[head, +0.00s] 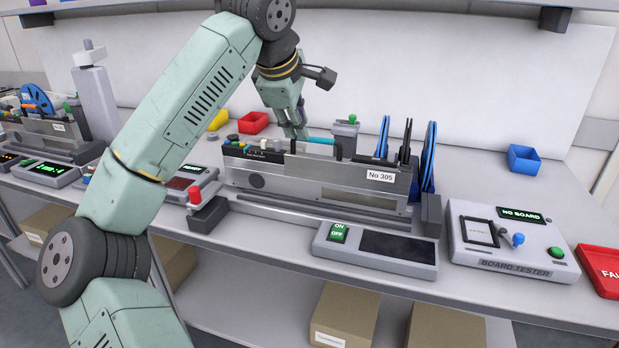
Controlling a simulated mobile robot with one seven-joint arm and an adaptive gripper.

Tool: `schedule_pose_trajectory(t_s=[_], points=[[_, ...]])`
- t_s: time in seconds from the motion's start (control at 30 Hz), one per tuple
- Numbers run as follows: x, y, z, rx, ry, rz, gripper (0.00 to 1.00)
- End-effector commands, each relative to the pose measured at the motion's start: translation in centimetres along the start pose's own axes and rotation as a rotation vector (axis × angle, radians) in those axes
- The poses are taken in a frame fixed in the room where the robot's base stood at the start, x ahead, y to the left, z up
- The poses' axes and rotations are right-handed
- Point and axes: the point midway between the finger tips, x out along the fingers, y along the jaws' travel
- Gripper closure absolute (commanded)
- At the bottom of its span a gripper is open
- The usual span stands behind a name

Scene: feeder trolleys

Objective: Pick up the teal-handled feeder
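The teal handle of the feeder (321,140) shows as a short bar at the top of the grey feeder unit marked No 305 (330,180), at the centre of the head view. The feeder's body is hidden behind the unit's front wall. My gripper (297,132) points down just at the left end of the teal handle, behind the front wall's top edge. Its fingertips are small and partly overlapped, so I cannot tell whether they touch the handle or how far apart they are.
Blue reels (428,160) stand upright at the unit's right end. A board tester (510,240) and a red tray (600,270) lie further right. A red bin (253,122) and a blue bin (523,159) stand behind. A grey post (95,95) rises at left.

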Motion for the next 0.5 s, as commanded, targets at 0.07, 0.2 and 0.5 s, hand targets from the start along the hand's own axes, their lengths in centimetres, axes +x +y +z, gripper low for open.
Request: schedule_pose_trajectory(t_s=[0.07,0.2,0.5], points=[[0.8,0.0,0.1,0.0,-0.003,0.0,0.8],[1.7,0.1,0.2,0.0,-0.004,0.002,0.8],[5.8,0.4,0.7,-0.001,-0.007,0.001,0.8]])
